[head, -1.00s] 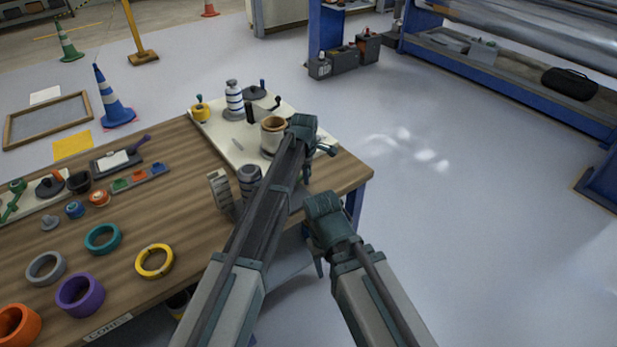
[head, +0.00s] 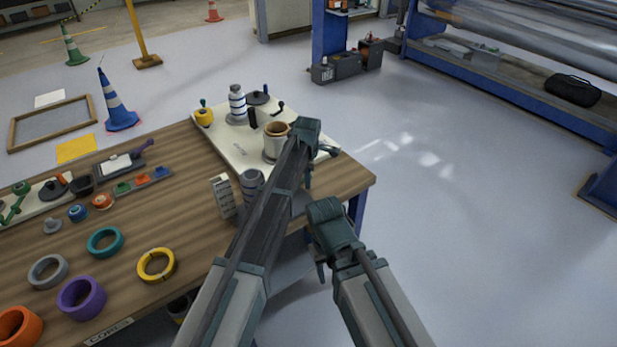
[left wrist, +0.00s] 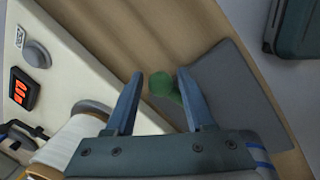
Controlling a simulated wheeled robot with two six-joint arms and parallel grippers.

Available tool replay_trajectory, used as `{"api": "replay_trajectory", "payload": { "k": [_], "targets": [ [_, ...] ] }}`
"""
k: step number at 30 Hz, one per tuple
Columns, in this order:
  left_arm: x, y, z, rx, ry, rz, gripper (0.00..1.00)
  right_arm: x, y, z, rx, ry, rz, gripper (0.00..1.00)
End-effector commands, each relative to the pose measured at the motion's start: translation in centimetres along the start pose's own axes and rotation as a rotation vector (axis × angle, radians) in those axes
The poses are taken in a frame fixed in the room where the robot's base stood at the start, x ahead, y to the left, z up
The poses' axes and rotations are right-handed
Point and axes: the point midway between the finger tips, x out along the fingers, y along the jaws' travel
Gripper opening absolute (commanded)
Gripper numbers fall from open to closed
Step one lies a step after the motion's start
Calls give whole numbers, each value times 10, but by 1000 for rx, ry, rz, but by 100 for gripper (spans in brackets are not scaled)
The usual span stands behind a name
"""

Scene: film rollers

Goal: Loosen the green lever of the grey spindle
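In the left wrist view a green rounded knob with a short green arm, seemingly the green lever (left wrist: 163,86), shows between my left fingers. My left gripper (left wrist: 159,78) is open, with one finger on each side of the green part; contact cannot be told. In the head view my left gripper (head: 314,164) is over the right end of the bench, and its arm hides the lever. A pale roll (left wrist: 70,142) is beside the gripper. I cannot tell for sure which body is the grey spindle. My right gripper (head: 322,262) hangs beyond the bench edge, its fingers mostly hidden.
A white board (head: 220,140) on the wooden bench holds a tan core (head: 276,131), a white-and-blue roll (head: 237,102) and a yellow piece (head: 204,116). A grey cylinder (head: 251,184) and a label card (head: 223,196) stand near the arm. Coloured rings lie left.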

Motion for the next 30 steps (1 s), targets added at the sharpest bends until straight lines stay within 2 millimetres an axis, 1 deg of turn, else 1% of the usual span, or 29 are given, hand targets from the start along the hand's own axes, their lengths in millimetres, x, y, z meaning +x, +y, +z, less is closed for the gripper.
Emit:
{"api": "replay_trajectory", "payload": {
  "k": [2, 11, 17, 23, 30],
  "targets": [
    [0, 0, 0, -1, 0, -2, 67, 0, 0, 0, 0, 0, 0, 50],
    [-1, -2, 0, -1, -1, -5, 67, 0, 0, 0, 0, 0, 0, 50],
    [-9, -2, 1, -1, -1, -5, 67, -9, 1, 0, 0, 0, 0, 50],
    [-30, -2, 1, -1, -1, -5, 67, -30, 3, 2, 0, 0, 0, 50],
    [-67, -1, 0, -1, -1, -5, 67, -66, 6, 4, 0, 0, 0, 50]
  ]
}}
